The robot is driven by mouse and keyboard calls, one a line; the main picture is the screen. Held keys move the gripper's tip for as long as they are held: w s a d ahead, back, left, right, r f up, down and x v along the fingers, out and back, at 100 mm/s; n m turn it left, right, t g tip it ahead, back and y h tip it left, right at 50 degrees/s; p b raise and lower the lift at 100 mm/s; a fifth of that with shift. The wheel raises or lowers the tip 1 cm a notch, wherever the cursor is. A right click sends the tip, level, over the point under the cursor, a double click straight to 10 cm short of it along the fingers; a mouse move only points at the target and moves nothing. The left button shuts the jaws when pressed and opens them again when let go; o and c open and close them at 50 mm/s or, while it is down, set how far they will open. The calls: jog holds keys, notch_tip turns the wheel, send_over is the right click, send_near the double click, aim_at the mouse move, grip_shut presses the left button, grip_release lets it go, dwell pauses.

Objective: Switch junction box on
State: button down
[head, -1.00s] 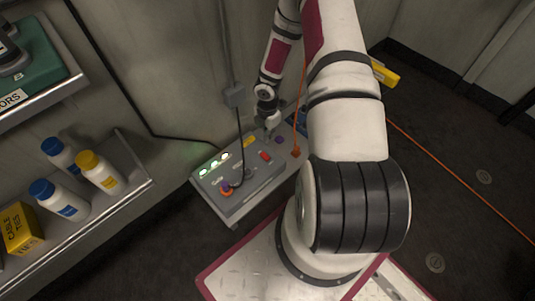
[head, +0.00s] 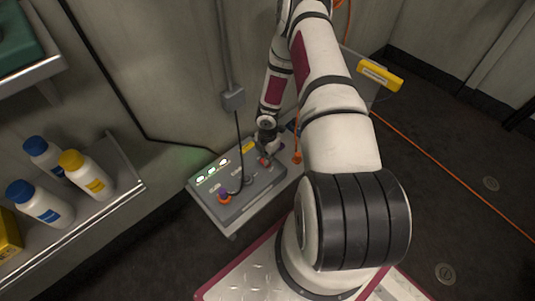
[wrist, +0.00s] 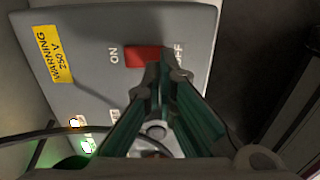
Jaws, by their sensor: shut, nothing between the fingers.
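The grey junction box (head: 262,188) sits low against the wall in the head view, with lit indicators along its back-left side. Its warning-labelled face (wrist: 95,25) fills much of the wrist view. A red rocker switch (wrist: 140,57) lies between an ON label (wrist: 115,56) at its left and an OFF label (wrist: 180,58) at its right. My gripper (wrist: 164,72) is shut and empty, its tips over the switch's OFF end. I cannot tell whether they touch it. In the head view my gripper (head: 268,153) is over the box's right part, partly covering the switch.
A shelf with bottles (head: 85,174) stands at the left. The floor at the right is mostly clear.

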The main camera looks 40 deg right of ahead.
jog(key=shift+f+b, duration=0.35)
jog(key=shift+f, duration=0.7)
jog(key=shift+f, duration=0.1)
jog(key=shift+s+f+b, duration=0.1)
jog(key=shift+f+b, duration=0.2)
jog(key=shift+f, duration=0.05)
jog(key=shift+r, duration=0.1)
jog(key=shift+w+r+p, duration=0.35)
jog(key=shift+w+p, duration=0.4)
jog(key=shift+p, duration=0.05)
jog(key=shift+r, duration=0.1)
